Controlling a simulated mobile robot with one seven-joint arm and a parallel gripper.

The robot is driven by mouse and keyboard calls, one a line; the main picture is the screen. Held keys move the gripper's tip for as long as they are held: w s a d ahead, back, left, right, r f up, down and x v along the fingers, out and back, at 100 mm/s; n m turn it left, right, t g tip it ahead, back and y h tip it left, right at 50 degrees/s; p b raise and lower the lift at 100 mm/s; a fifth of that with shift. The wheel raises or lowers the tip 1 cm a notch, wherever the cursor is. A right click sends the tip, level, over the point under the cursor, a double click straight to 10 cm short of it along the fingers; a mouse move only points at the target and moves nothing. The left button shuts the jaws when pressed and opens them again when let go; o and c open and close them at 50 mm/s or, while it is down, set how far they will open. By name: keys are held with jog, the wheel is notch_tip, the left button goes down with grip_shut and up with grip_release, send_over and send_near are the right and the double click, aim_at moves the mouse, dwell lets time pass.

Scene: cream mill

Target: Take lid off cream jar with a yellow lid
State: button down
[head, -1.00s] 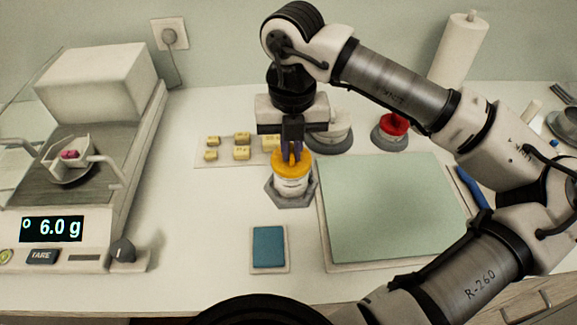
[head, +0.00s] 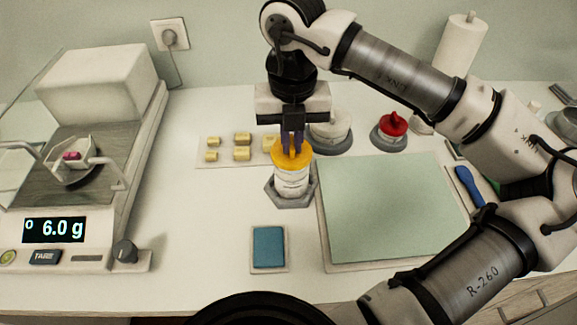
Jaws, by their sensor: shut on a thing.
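The cream jar (head: 291,184) is white and stands upright in a grey hexagonal holder (head: 292,202) at the middle of the counter. Its yellow lid (head: 292,159) is directly above it. More white shows below the lid than before; I cannot tell whether the lid is fully clear of the jar. My gripper (head: 292,148) points straight down and is shut on the upper part of the yellow lid. The fingers hide part of the lid's top.
A red-lidded container (head: 391,129) and a white-lidded one (head: 331,132) stand behind. A board with yellowish blocks (head: 242,154) lies behind left.

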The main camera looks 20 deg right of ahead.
aim_at(292, 142)
jog(key=shift+r, duration=0.15)
jog(key=shift+r+p, duration=0.45)
jog(key=shift+r, duration=1)
